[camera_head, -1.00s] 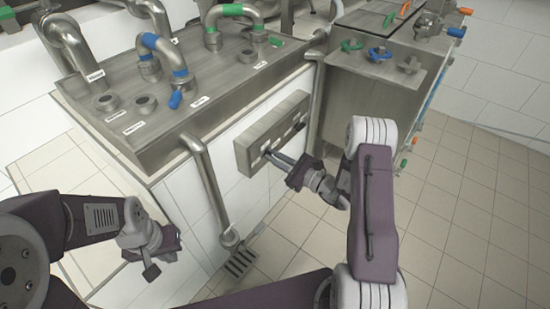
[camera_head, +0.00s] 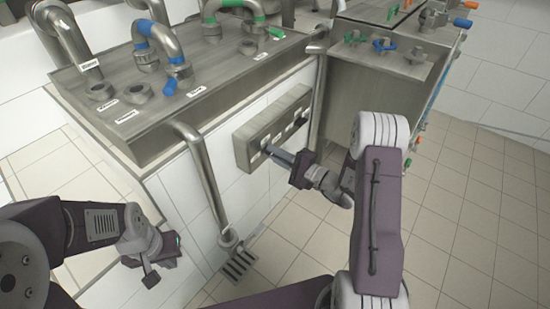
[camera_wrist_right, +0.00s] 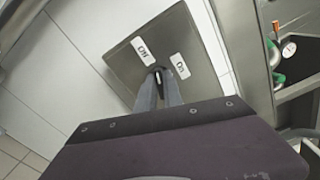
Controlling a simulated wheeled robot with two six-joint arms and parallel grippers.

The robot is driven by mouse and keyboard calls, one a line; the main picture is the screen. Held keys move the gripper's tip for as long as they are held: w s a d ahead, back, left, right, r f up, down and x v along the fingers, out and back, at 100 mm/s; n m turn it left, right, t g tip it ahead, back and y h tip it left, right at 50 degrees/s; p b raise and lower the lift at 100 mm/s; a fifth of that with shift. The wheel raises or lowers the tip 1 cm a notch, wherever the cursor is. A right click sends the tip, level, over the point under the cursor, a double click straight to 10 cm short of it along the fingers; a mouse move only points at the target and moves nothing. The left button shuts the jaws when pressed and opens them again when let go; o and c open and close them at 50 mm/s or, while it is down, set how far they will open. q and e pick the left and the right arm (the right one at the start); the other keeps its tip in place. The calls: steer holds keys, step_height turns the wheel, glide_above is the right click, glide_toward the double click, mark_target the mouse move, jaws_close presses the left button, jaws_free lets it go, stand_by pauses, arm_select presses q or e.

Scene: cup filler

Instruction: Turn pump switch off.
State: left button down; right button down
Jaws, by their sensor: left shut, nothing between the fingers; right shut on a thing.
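The grey switch panel (camera_head: 242,150) is fixed to the white tiled side of the steel unit in the head view. In the right wrist view the panel (camera_wrist_right: 185,35) carries two white labels, which seem to read Off on the left (camera_wrist_right: 142,49) and On on the right (camera_wrist_right: 180,66). A small dark switch lever (camera_wrist_right: 157,71) sits between and just below them. My right gripper (camera_head: 267,150) is at the panel, its fingers shut on the lever; the fingertips partly hide it. My left gripper (camera_head: 150,279) is shut and empty at lower left, away from the panel.
A bent steel pipe (camera_head: 203,172) runs down left of the panel to a floor drain (camera_head: 238,264). A second steel cabinet (camera_head: 358,100) stands right of the panel. Pipes with blue and green handles rise from the unit's top (camera_head: 190,100). The tiled floor at right is clear.

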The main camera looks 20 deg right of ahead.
arm_select(q)
steer(key=shift+f+b, duration=1.6)
steer(key=shift+f, duration=0.35)
arm_select(e)
steer(key=shift+f+n, duration=0.2)
steer(key=shift+n, duration=1.6)
steer(key=c, duration=1.5)
jaws_free()
arm_select(q)
steer(key=shift+r, duration=0.1)
arm_select(e)
steer(key=shift+s+r, duration=0.1)
